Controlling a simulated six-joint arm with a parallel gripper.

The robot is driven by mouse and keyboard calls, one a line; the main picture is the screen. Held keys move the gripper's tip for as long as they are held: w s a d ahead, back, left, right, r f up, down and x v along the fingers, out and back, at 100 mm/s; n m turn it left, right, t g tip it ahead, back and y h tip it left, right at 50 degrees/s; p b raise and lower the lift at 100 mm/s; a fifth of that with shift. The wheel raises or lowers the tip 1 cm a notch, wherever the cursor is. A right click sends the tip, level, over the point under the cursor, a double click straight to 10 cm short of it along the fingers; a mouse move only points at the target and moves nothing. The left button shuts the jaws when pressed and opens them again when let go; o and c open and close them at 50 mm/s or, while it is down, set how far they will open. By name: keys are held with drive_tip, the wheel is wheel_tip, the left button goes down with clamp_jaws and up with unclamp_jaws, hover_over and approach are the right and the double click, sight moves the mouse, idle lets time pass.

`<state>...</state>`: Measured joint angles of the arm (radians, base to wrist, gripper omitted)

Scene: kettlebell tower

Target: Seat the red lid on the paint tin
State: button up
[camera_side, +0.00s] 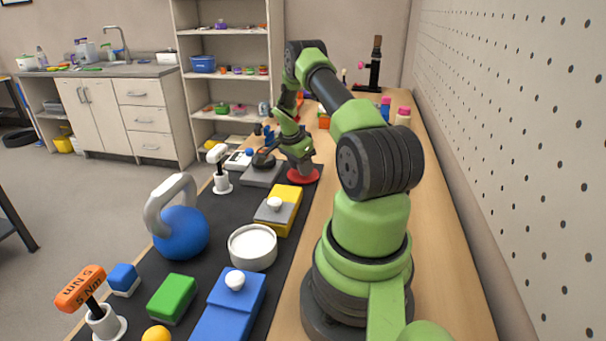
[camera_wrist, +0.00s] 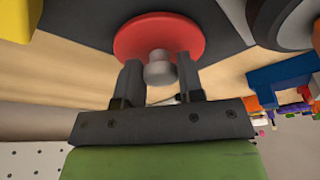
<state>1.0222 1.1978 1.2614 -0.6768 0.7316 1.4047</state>
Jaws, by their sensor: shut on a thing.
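The red lid (camera_side: 303,176) is a round disc near the far right edge of the dark mat. In the wrist view the lid (camera_wrist: 135,38) shows a grey knob (camera_wrist: 160,70) between the two fingers. My gripper (camera_side: 303,166) is shut on this knob; its fingers also show in the wrist view (camera_wrist: 159,66). I cannot tell whether the lid touches the surface or hangs just above it. A white round tin (camera_side: 252,258), which looks like the paint tin, stands upright on the mat, nearer the camera and apart from the lid.
A yellow block with a grey knobbed piece (camera_side: 284,217) stands between tin and lid. A blue kettlebell (camera_side: 181,235) is left of the tin. A blue knobbed block (camera_side: 228,308) and a green block (camera_side: 172,298) are in front. Bare wood (camera_side: 318,215) runs right of the mat (camera_side: 214,265).

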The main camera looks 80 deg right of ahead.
drive_tip(key=shift+r, duration=0.2)
drive_tip(key=shift+r, duration=0.6)
drive_tip(key=shift+r, duration=0.1)
wheel_tip(320, 180, up, 7)
drive_tip(key=shift+r, duration=0.15)
idle(0.5)
